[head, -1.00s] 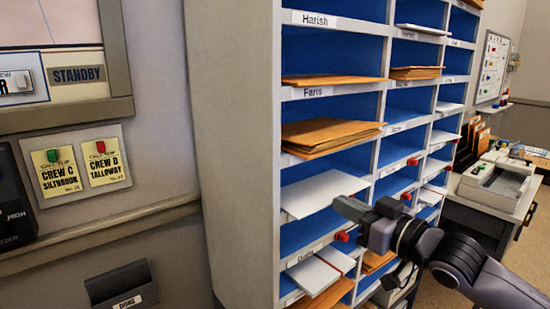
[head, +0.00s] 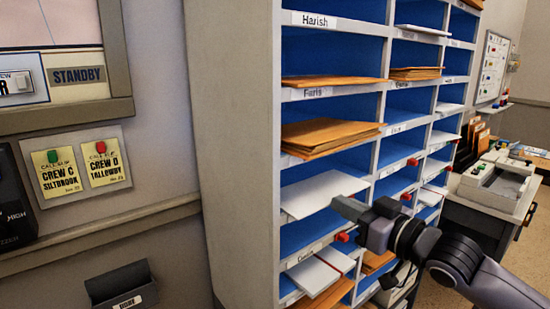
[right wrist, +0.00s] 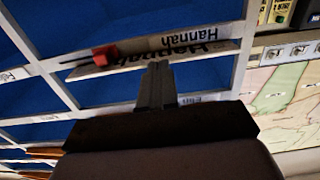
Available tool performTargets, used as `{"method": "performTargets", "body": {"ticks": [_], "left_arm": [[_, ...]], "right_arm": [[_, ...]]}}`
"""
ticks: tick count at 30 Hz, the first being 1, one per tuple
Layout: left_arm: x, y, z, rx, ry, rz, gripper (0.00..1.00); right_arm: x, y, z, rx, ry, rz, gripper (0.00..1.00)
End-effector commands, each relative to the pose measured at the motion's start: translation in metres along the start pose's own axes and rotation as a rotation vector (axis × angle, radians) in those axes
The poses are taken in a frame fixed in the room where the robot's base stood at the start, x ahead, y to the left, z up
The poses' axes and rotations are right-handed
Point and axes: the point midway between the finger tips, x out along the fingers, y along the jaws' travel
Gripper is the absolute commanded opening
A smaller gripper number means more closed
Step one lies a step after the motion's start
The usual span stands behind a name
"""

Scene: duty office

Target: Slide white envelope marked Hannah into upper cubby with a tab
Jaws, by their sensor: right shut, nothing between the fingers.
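A white envelope (head: 316,192) lies flat in a cubby of the left column and sticks out past its front edge. In the right wrist view the envelope (right wrist: 135,62) shows the dark name Hannah, beside a cubby label reading Hannah and a red tab (right wrist: 105,55). A red tab (head: 342,237) also shows on the shelf edge below the envelope in the head view. My right gripper (head: 338,203) is shut and empty, its tips at the envelope's outer edge; it also shows in the right wrist view (right wrist: 158,68). I cannot tell whether they touch. My left gripper is out of view.
The blue-backed cubby rack (head: 240,150) holds brown envelopes (head: 325,134) above and white ones (head: 313,276) below. More red tabs (head: 412,162) stick out from shelf edges to the right. A side desk with a grey device (head: 495,185) stands at right.

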Motion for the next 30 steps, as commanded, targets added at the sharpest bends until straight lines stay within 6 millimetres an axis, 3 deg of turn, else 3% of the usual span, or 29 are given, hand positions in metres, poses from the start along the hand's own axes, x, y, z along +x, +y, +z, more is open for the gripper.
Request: {"method": "performTargets", "body": {"ticks": [30], "left_arm": [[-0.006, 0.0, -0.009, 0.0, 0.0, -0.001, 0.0]], "right_arm": [[0.027, 0.0, 0.0, 0.0, 0.0, 0.0, 0.0]]}}
